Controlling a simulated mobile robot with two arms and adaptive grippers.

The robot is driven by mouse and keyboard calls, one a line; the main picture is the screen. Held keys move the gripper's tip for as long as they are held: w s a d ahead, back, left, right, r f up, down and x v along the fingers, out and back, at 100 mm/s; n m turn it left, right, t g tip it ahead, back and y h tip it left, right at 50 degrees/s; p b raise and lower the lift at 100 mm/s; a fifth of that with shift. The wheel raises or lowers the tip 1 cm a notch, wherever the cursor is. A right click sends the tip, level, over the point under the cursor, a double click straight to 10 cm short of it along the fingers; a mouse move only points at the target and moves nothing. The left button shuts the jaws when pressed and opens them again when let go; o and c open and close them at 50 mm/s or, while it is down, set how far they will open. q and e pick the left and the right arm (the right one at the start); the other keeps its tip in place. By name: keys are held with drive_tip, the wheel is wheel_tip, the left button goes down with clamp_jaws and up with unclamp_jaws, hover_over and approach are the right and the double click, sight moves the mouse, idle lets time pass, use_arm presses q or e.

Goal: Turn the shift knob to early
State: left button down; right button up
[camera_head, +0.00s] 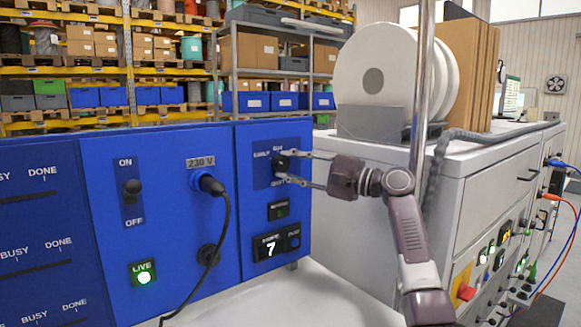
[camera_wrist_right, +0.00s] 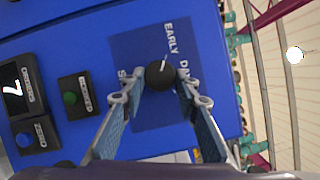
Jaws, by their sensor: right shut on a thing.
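The black shift knob (camera_head: 281,163) sits on a dark label plate on the right blue panel. It also shows in the right wrist view (camera_wrist_right: 160,75), where its white pointer line points up and slightly right, towards the word EARLY. DAY is printed on the right of the knob there; the label on its left is partly hidden by a finger. My right gripper (camera_head: 285,167) comes from the right, with one finger above and one below the knob. In the right wrist view its fingers (camera_wrist_right: 155,85) are shut on the knob's sides. My left gripper is out of view.
Below the knob are a small button (camera_head: 278,210) and a display reading 7 (camera_head: 270,246). A black cable hangs from the 230 V plug (camera_head: 212,185) to the left. A lit green LIVE lamp (camera_head: 143,277) and an ON/OFF switch (camera_head: 132,187) are farther left. A grey cabinet (camera_head: 400,165) stands right.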

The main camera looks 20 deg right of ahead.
drive_tip(key=shift+f, duration=0.15)
drive_tip(key=o, duration=1.2)
drive_tip(key=shift+c, duration=0.2)
drive_tip(key=r+v, duration=0.1)
drive_tip(key=v, duration=1.1)
drive_tip(key=shift+f, duration=0.4)
